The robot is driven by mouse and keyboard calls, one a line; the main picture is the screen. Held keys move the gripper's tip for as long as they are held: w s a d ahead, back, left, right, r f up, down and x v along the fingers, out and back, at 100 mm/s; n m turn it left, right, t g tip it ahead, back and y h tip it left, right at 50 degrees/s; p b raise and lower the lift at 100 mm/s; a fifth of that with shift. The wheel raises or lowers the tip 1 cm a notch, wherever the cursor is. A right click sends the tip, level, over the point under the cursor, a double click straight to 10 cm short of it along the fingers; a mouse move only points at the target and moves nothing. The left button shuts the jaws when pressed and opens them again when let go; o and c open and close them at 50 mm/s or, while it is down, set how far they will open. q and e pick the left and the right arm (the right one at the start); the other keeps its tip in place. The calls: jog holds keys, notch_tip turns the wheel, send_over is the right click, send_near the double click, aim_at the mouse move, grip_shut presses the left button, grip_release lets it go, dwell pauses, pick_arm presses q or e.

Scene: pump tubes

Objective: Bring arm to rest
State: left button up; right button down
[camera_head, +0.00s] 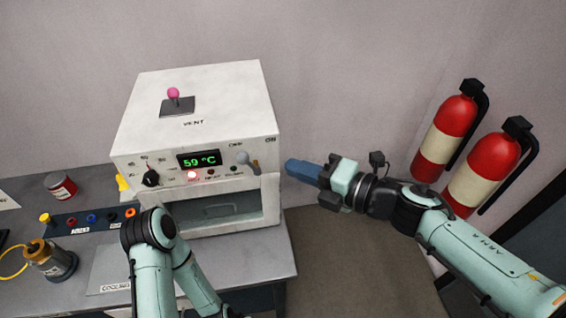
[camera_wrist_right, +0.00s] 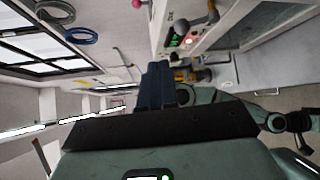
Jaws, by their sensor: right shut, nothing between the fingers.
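My right gripper (camera_head: 303,171) has blue fingers that are shut with nothing between them. It hangs in the air to the right of the white oven-like unit (camera_head: 195,105), apart from it, pointing left toward its front right side. In the right wrist view the shut blue fingers (camera_wrist_right: 160,85) point up the picture, with the unit's front and green display behind to the right. My right arm comes in from the lower right. My left arm is folded in front of the unit at the lower middle, and its gripper does not show.
The unit's display (camera_head: 200,159) reads 59 °C; a pink-knobbed lever (camera_head: 173,93) stands on its top. Two red fire extinguishers (camera_head: 445,137) hang on the wall beyond my right arm. A bench (camera_head: 255,262) holds a brown-topped jar (camera_head: 50,259) and a red can (camera_head: 60,186) at left.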

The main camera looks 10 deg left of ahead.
jog(key=shift+s+d+r, duration=0.2)
jog(key=shift+s+d, duration=0.2)
jog(key=shift+d, duration=0.1)
